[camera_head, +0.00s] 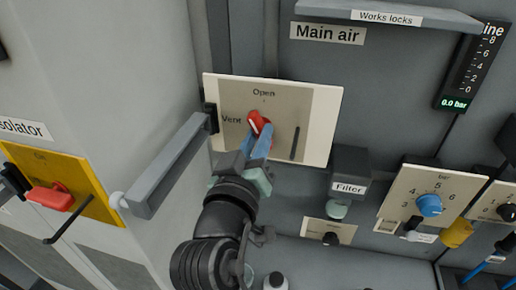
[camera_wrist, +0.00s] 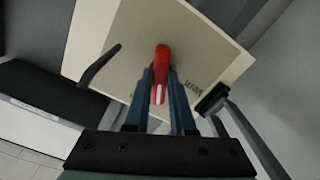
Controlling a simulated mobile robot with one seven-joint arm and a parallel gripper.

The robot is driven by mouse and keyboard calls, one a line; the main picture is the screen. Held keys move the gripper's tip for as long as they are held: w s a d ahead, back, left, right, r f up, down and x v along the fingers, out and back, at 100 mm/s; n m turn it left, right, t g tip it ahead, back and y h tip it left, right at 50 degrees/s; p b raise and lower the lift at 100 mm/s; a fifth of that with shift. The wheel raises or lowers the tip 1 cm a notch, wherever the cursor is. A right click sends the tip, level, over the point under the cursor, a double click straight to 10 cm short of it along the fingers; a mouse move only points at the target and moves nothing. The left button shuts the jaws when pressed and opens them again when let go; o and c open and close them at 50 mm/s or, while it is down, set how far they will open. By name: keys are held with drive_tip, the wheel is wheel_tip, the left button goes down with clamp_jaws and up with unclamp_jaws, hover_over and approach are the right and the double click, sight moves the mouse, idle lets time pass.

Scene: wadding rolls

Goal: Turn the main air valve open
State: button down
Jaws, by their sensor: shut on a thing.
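The main air valve has a red handle (camera_head: 258,122) on a pale plate (camera_head: 315,145) under the "Main air" label. The plate reads "Open" above the handle and "Vent" to its left. A white stripe marks the handle; I cannot tell exactly which position it points to. My gripper (camera_head: 259,138) comes from below, its blue fingers shut on the handle. In the wrist view the red handle (camera_wrist: 160,72) stands between the two fingers (camera_wrist: 160,95), its white mark facing the camera. The fingers hide parts of its sides.
A grey bar (camera_head: 170,165) juts out just left of the plate. A dark filter block (camera_head: 349,165) stands at lower right. A display (camera_head: 456,104) reads 0.0 bar. A yellow isolator plate with a red handle (camera_head: 50,197) is at far left. A blue regulator knob (camera_head: 429,205) is at right.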

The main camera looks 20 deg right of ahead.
drive_tip(key=m+b, duration=0.3)
drive_tip(key=m, duration=0.2)
drive_tip(key=shift+f+b, duration=0.1)
drive_tip(key=shift+b, duration=0.2)
idle(0.4)
drive_tip(key=c, duration=0.8)
unclamp_jaws()
drive_tip(key=shift+o, duration=0.2)
drive_tip(key=p+v, duration=0.1)
drive_tip(key=v, duration=1.2)
drive_tip(key=shift+p, duration=0.3)
